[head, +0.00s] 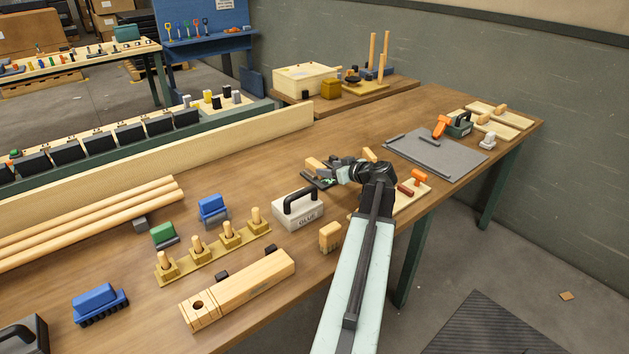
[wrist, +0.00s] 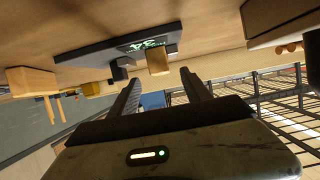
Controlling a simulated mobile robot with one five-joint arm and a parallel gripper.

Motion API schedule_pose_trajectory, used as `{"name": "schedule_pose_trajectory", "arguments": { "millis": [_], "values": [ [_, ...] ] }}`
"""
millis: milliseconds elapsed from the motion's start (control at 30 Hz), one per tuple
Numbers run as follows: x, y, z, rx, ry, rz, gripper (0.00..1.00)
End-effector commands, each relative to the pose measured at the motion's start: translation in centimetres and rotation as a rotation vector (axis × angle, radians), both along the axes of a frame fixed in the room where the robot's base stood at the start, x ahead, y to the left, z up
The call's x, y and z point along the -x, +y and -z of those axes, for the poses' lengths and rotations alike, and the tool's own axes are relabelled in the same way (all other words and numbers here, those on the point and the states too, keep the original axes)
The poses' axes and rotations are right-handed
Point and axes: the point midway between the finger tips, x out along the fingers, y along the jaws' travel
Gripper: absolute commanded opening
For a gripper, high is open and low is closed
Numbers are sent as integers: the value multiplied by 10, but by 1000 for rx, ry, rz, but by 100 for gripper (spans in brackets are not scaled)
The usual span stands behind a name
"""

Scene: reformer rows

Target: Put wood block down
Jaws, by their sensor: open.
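A small wood block (head: 315,164) stands at a dark plate with green markings (head: 318,181) on the workbench. In the wrist view the wood block (wrist: 158,61) is at the edge of the dark plate (wrist: 110,52), just beyond the fingertips. My gripper (head: 331,172) reaches toward it from the right, with the jaws apart. In the wrist view my gripper (wrist: 160,78) has nothing between its fingers. I cannot tell whether the block touches the bench or the plate. Another light wood block (head: 369,155) shows behind my wrist.
A white box with a black handle (head: 298,208) stands left of my arm. A pale tray with a red-handled tool (head: 408,195) lies close on the right. A grey mat (head: 440,152) is farther right. A long pale board (head: 200,155) runs along the bench's far side.

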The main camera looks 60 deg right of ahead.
Motion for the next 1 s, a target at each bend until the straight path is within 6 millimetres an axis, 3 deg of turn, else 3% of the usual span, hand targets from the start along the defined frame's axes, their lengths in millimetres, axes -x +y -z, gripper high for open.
{"name": "schedule_pose_trajectory", "arguments": {
  "millis": [267, 533, 767, 967, 1000],
  "values": [
    [-16, -5, 4, 1, 0, -3, 56],
    [-59, -20, 24, 0, -1, -4, 56],
    [-62, -20, 22, 0, 0, -2, 56],
    [-62, -19, 22, 0, 0, -2, 4],
    [-62, -19, 22, 0, 0, -3, 0]
  ]
}}
